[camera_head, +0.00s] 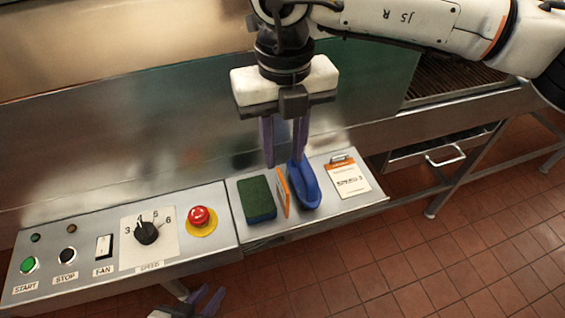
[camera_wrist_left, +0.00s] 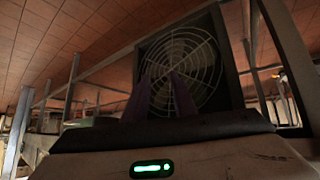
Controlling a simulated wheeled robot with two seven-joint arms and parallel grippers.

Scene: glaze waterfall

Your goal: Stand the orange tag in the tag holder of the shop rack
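A thin upright piece with an orange face and pale edge (camera_head: 283,190), which looks like the orange tag, stands on the steel shelf between a green-topped sponge and a blue trough-shaped object. My right gripper (camera_head: 284,163) hangs above it, pointing down, with its two purple fingers apart and nothing seen between them. My left gripper (camera_head: 206,298) is low at the bottom edge, in front of the panel, with its fingers apart. In the left wrist view its fingers (camera_wrist_left: 160,95) are apart and empty. I cannot make out a shop rack or tag holder in either view.
The sponge (camera_head: 257,199) and blue object (camera_head: 304,185) stand close on either side of the upright piece. A card with an orange top (camera_head: 349,180) lies to the right. A control panel (camera_head: 225,235) with a red button (camera_head: 200,216) is left. The left wrist view shows a fan guard (camera_wrist_left: 190,60).

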